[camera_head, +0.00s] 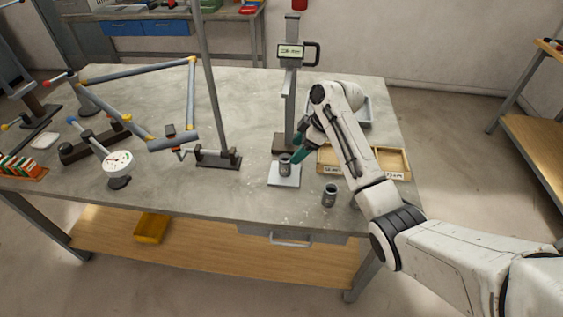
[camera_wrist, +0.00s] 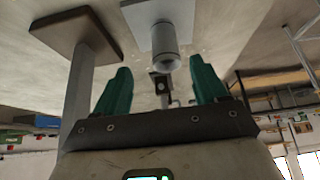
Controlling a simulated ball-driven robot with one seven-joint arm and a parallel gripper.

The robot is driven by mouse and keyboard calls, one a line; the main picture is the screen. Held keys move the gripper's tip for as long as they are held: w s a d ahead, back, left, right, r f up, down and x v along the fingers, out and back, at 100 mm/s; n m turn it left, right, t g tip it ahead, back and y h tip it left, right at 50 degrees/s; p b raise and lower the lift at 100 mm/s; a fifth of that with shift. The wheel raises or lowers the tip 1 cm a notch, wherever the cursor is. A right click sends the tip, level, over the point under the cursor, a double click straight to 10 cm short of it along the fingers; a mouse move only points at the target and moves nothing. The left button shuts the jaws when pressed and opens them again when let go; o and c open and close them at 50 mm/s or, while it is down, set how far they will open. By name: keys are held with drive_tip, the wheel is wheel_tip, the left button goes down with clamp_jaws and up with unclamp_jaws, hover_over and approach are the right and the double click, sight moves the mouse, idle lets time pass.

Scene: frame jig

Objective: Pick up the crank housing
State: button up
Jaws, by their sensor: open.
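Two short grey metal cylinders look like crank housings; I cannot tell which one the task means. One cylinder (camera_head: 285,168) stands upright on a pale square plate (camera_head: 284,181) in front of the press stand. The other cylinder (camera_head: 329,197) stands on bare table to its right, nearer the front edge. My gripper (camera_head: 299,152) has teal fingers and is just right of and close to the cylinder on the plate. In the wrist view, my open gripper (camera_wrist: 160,90) has nothing between its fingers, and a cylinder (camera_wrist: 164,48) on a pale plate shows beyond the tips.
A press stand (camera_head: 290,105) rises behind the plate. A wooden tray (camera_head: 392,162) with labels lies to the right, partly behind my arm. A jig post (camera_head: 212,90), a tube frame (camera_head: 140,72) and a dial gauge (camera_head: 117,163) stand to the left. The table front is mostly clear.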

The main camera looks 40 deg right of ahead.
sight(279, 170)
drive_tip(key=x, duration=0.2)
drive_tip(key=shift+w+a+f, duration=0.15)
drive_tip(key=shift+w+f, duration=0.05)
drive_tip(key=shift+f, duration=0.1)
drive_tip(key=shift+s+a+p+x, duration=0.15)
drive_tip(key=shift+p+x, duration=0.25)
drive_tip(key=shift+x, duration=0.9)
drive_tip(key=shift+s+a+p+x, duration=0.15)
drive_tip(key=shift+p+x, duration=0.25)
drive_tip(key=shift+x, duration=0.9)
drive_tip(key=shift+f, duration=0.1)
drive_tip(key=shift+c, duration=0.2)
drive_tip(key=c, duration=1.1)
drive_tip(key=shift+c, duration=0.5)
